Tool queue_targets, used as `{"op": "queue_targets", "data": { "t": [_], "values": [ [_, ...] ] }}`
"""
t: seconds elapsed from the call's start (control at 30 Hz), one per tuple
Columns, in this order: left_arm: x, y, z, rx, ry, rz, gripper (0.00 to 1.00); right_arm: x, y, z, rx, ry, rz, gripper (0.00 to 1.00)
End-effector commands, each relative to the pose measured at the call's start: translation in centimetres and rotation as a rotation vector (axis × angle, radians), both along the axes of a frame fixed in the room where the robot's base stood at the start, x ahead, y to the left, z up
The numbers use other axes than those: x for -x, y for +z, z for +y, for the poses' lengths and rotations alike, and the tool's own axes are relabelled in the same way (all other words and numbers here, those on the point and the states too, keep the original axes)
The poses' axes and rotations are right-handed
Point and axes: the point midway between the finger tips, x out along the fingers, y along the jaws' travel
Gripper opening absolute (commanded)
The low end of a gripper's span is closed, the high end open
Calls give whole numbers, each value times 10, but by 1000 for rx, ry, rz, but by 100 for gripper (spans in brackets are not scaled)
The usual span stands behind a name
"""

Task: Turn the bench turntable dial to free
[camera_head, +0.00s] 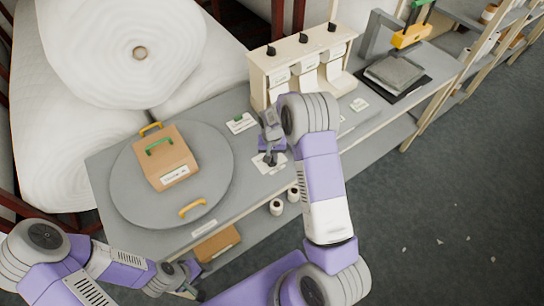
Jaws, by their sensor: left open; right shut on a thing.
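The grey round turntable (215,165) lies on the bench (115,215) at the left, with a yellow handle (193,208) on its near side and another at its far side. To its right, a pale plate (277,166) lies on the bench top. My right gripper (269,159) reaches down over this plate and is shut on the small dark dial there. The gripper hides most of the dial, so its setting cannot be read. My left gripper (193,276) is open, low at the bench's near edge, away from the turntable.
Large white wadding rolls (125,50) stand behind. A cream dispenser (300,62) and a press (395,72) stand farther right. A labelled card (241,123) lies behind my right gripper.

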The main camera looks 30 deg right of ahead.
Motion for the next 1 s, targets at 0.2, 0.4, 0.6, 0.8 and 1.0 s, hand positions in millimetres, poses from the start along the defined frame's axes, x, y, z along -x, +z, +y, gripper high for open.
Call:
{"op": "queue_targets", "data": {
  "t": [0.2, 0.4, 0.6, 0.8, 1.0],
  "values": [
    [0, -8, 0, 0, 0, 0, 43, 0, -1, 0, -1, 164, 0, 0],
    [0, -15, 0, 0, 0, 0, 43, 0, -1, 0, -1, 355, 0, 0],
    [0, -20, 0, 0, 0, 0, 43, 0, 0, 0, -1, 545, 0, 0],
    [0, -24, 0, 0, 0, 0, 43, 0, 0, -1, -1, 734, 0, 0],
    [0, -26, 0, 0, 0, 0, 43, 0, 0, -1, 0, 921, 0, 0]
  ]
}}
